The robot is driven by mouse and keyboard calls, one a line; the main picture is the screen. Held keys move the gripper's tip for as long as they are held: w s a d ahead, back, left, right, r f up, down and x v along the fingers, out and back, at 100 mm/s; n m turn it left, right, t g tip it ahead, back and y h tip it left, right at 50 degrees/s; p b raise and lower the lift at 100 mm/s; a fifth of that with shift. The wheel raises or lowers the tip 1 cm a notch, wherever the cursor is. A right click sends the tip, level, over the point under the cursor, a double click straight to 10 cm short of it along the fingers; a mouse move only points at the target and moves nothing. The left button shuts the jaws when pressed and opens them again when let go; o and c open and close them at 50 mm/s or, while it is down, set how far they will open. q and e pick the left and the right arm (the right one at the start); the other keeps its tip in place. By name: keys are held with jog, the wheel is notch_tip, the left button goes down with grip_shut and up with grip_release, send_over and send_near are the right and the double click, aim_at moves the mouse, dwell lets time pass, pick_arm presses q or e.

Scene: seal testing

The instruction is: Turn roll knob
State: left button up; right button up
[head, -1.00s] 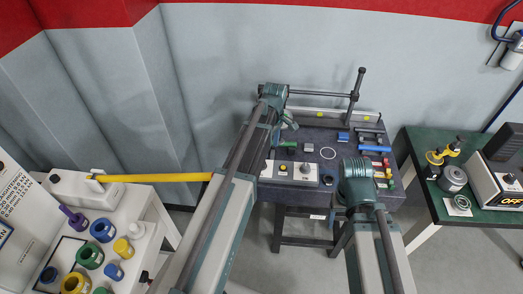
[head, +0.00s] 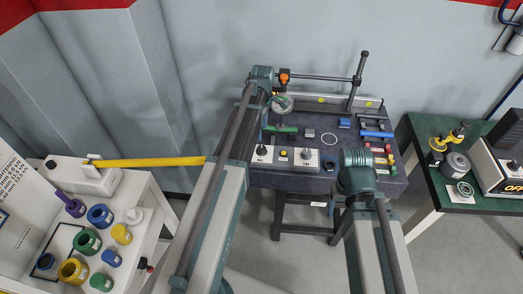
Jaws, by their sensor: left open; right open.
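A white control box (head: 299,159) stands at the front of the dark bench, with a dark knob at each end and a yellow button between. Its left knob (head: 261,151) and right knob (head: 306,154) stand upright. An orange knob (head: 284,78) shows at the back left, near a horizontal rod; I cannot tell which knob is the roll knob. My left gripper (head: 282,104) is open over the bench's back left, below the orange knob in the picture and apart from the box; its fingertips are hard to make out. My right gripper (head: 336,201) is open near the bench's front edge, mostly hidden by its arm.
The dark bench (head: 325,180) holds a white ring (head: 329,139), a green part (head: 281,130), a blue bar (head: 376,134) and several small coloured parts at right. A tall lever (head: 359,82) rises behind. Side tables stand left and right.

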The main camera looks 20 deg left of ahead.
aim_at(262, 148)
pick_arm(q)
jog(key=f+b, duration=0.8)
jog(key=f, duration=0.1)
jog(key=shift+s+f, duration=0.15)
jog(key=shift+s, duration=0.05)
grip_shut()
